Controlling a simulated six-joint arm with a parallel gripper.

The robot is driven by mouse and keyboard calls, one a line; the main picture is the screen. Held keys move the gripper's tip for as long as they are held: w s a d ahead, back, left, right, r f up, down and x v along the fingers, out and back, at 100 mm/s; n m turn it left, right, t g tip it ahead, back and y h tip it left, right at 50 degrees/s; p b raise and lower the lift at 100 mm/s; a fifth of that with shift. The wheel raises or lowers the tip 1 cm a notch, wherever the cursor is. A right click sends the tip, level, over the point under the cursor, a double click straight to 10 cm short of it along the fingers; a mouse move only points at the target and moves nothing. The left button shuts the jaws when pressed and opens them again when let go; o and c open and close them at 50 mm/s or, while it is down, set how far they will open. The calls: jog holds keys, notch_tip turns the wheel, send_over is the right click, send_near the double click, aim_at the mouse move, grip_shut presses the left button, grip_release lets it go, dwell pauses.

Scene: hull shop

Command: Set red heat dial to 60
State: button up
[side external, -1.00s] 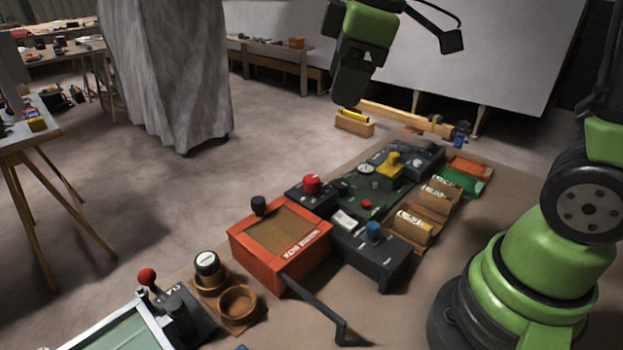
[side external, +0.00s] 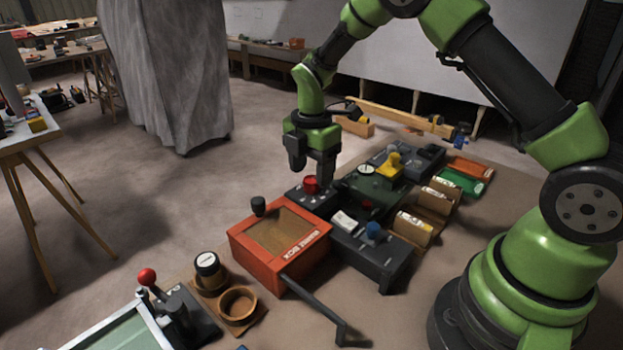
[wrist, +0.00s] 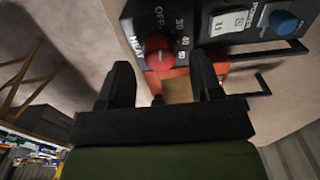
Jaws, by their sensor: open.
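A green panel with a yellow part (side external: 390,166) lies behind. Open floor is at left.

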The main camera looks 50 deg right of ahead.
jog(key=shift+f, duration=1.4)
jog(key=c, duration=0.9)
